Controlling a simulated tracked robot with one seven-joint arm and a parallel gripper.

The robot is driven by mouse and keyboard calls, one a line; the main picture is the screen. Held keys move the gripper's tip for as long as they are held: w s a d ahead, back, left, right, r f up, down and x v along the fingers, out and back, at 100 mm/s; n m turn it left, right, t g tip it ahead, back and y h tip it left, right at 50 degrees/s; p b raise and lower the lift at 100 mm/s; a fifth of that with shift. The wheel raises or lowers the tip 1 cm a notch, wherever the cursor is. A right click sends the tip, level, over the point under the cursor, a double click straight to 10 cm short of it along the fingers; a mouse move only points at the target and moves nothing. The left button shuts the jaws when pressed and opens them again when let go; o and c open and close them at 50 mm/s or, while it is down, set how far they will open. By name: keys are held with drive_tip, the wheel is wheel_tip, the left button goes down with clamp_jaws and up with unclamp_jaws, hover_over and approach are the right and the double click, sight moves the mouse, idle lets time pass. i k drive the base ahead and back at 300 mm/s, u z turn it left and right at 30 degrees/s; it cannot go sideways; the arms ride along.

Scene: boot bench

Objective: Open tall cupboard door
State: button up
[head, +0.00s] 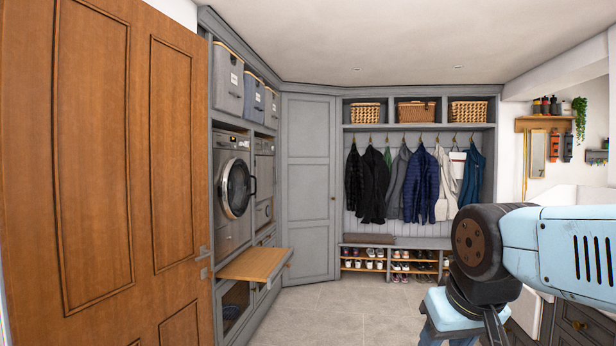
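The tall cupboard door (308,190) is a grey panelled door in the far corner, between the appliance wall and the coat bench. It looks shut. A small round knob seems to show near its right edge, but it is too small to be sure. My arm shows at the lower right in light blue and black, far nearer than the cupboard. Its lower end runs out of the picture, and I cannot make out my gripper's fingers. Nothing of mine touches the cupboard door.
A brown wooden door (110,170) fills the near left. A wooden shelf (256,264) juts out below the washing machine (232,190), left of the cupboard. A shoe bench (395,243) stands right of it under hanging coats. The tiled floor (340,308) between is clear.

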sight(309, 121)
drive_tip(key=z, duration=0.15)
drive_tip(key=i, duration=1.55)
drive_tip(key=z, duration=0.3)
drive_tip(key=i, duration=4.3)
drive_tip(key=u, duration=0.35)
drive_tip(key=i, duration=2.05)
drive_tip(key=u, duration=0.25)
